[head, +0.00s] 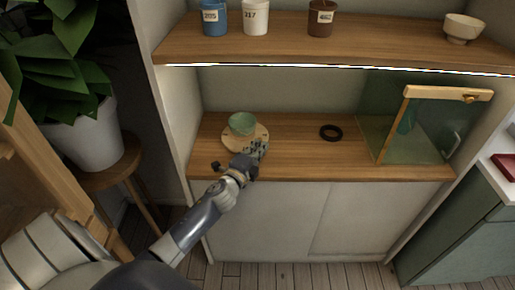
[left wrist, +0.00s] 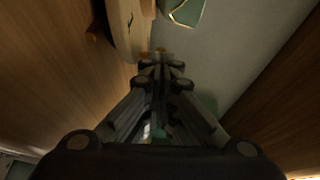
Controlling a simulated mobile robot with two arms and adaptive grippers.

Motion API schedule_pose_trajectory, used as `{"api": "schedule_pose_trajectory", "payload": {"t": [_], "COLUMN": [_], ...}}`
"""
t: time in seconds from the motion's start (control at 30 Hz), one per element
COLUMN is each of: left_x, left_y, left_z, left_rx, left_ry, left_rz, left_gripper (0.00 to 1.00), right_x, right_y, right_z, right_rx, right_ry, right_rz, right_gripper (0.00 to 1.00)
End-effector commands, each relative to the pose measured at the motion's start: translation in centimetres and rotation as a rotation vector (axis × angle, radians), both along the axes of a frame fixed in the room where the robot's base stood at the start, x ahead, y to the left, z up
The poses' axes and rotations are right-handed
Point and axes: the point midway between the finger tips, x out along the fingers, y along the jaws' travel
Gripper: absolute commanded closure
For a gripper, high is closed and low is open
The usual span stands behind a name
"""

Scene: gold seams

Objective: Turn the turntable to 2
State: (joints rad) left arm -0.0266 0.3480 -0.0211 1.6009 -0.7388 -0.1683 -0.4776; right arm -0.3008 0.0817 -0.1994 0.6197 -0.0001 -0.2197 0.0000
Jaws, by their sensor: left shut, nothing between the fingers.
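The turntable (head: 231,143) is a round pale wooden disc on the counter, left of centre. A green bowl (head: 242,123) stands on it. My left gripper (head: 254,160) is shut and empty at the disc's near right edge and hides part of it. In the left wrist view the shut fingers (left wrist: 161,66) point towards the disc (left wrist: 123,28), and a green piece with a gold seam (left wrist: 188,10) shows beyond. I cannot tell whether the fingers touch the disc. No number on the turntable is readable. My right gripper is out of view.
A black ring (head: 331,132) lies on the counter (head: 295,150), with a glass case (head: 405,135) to its right. A small dark object (head: 215,165) sits left of my gripper. The shelf above (head: 330,50) holds numbered cups and a pale bowl (head: 463,28).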

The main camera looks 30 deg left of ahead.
Motion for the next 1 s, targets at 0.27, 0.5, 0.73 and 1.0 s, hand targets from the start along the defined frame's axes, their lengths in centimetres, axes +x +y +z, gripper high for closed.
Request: {"api": "schedule_pose_trajectory", "payload": {"t": [0.27,0.5,0.73,1.0], "left_x": [0.2,0.5,1.2,2.3], "left_y": [-0.1,-0.2,-0.5,-1.0], "left_z": [0.0,0.0,0.0,0.0], "left_rx": [-0.001,-0.002,0.000,0.001], "left_ry": [-0.001,-0.001,-0.002,-0.001], "left_rz": [0.027,0.058,0.095,0.093], "left_gripper": [1.00,1.00,1.00,1.00], "right_x": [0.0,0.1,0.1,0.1], "right_y": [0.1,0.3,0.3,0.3], "right_z": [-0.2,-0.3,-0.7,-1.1], "right_rx": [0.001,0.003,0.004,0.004], "right_ry": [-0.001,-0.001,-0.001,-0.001], "right_rz": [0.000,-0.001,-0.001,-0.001], "right_gripper": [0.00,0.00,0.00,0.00]}}
